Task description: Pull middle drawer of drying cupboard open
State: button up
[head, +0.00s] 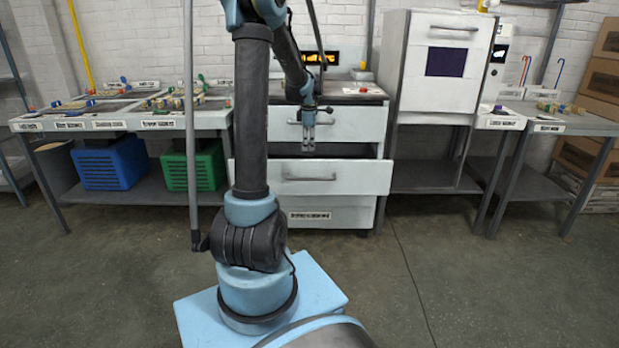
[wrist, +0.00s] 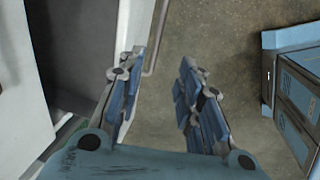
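The drying cupboard (head: 370,130) stands in the middle of the head view with a stack of white drawers. Its middle drawer (head: 358,177) stands out past the upper drawer (head: 350,131) and the lower drawer (head: 352,214). The middle drawer has a grey bar handle (head: 310,179). In the wrist view the drawer's dark inside (wrist: 65,45) shows at left, and the handle (wrist: 158,40) shows beyond the fingertips. My gripper (head: 308,148) points down above the handle. Its fingers (wrist: 160,85) are apart with nothing between them; I see no contact with the handle.
A bench (head: 100,120) with a blue crate (head: 110,165) and a green crate (head: 193,168) below is at left. A white cabinet (head: 440,60) on a stand and another table (head: 570,122) are at right. The floor (head: 450,270) before the drawers at right is clear.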

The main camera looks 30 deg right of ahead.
jog(key=d, duration=0.1)
send_near(310, 175)
jog(key=s+f, duration=0.1)
jog(key=f, duration=0.1)
jog(key=a+f, duration=0.1)
jog(key=f, duration=0.1)
jog(key=s+f, duration=0.1)
jog(key=f, duration=0.2)
jog(key=shift+s+a, duration=0.3)
jog(key=shift+c, duration=0.3)
grip_shut()
